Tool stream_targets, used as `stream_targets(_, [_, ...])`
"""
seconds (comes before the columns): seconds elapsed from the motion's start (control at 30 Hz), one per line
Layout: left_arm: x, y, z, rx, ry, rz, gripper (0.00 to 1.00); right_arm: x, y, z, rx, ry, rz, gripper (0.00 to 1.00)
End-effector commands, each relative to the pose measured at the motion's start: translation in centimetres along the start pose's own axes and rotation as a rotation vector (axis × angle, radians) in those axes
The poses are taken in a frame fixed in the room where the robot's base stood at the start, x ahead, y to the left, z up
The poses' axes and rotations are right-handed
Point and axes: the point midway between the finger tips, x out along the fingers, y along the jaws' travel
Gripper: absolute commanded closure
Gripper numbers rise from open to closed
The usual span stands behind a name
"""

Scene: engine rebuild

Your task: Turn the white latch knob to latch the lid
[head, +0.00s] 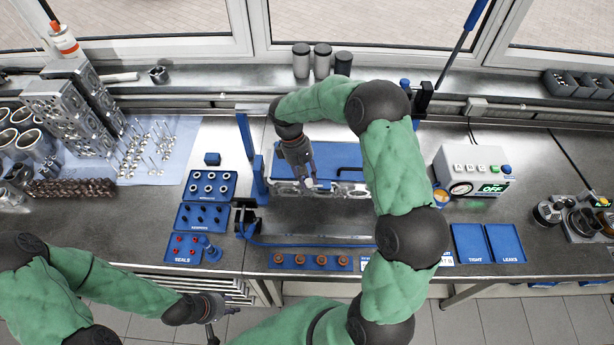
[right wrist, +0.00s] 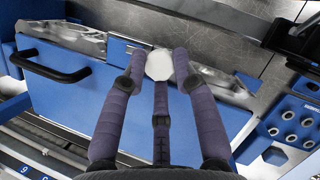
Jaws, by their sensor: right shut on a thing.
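The white latch knob (right wrist: 160,64) sits between the fingertips of my right gripper (right wrist: 158,68) in the right wrist view. The fingers are shut on it, one on each side and one below. The knob is on the edge of the blue lid (right wrist: 105,100), by a blue latch plate.
A black handle (right wrist: 50,70) stands out from the blue lid. Blue trays of small parts (head: 208,185) lie left of the lid. A tester box (head: 472,170) showing OFF and two blue trays (head: 488,243) are at the right. A row of orange-topped parts (head: 310,261) is along the front.

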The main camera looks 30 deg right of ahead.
Motion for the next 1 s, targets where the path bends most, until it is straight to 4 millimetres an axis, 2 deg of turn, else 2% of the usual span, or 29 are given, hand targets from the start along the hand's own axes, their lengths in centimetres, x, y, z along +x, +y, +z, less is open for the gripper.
stream_targets(0.07, [0.0, 0.0, 0.0, 0.0, 0.0, 0.0, 0.6, 0.1, -0.1, 0.2, -0.002, -0.007, -0.002, 1.0])
stream_targets(0.1, [0.0, 0.0, 0.0, 0.0, 0.0, 0.0, 0.6, 0.1, -0.1, 0.2, -0.002, -0.007, -0.002, 0.62])
stream_targets(0.17, [0.0, 0.0, 0.0, 0.0, 0.0, 0.0, 0.6, 0.1, -0.1, 0.2, -0.001, -0.007, -0.002, 0.48])
stream_targets(0.57, [0.0, 0.0, 0.0, 0.0, 0.0, 0.0, 0.6, -0.3, 0.0, 0.0, 0.001, -0.001, 0.0, 0.48])
stream_targets(0.77, [0.0, 0.0, 0.0, 0.0, 0.0, 0.0, 0.6, -3.0, 0.0, 0.0, 0.001, 0.002, 0.001, 0.48])
stream_targets(1.0, [0.0, 0.0, 0.0, 0.0, 0.0, 0.0, 0.6, -7.7, 0.0, -0.1, 0.0, 0.0, 0.0, 0.48])
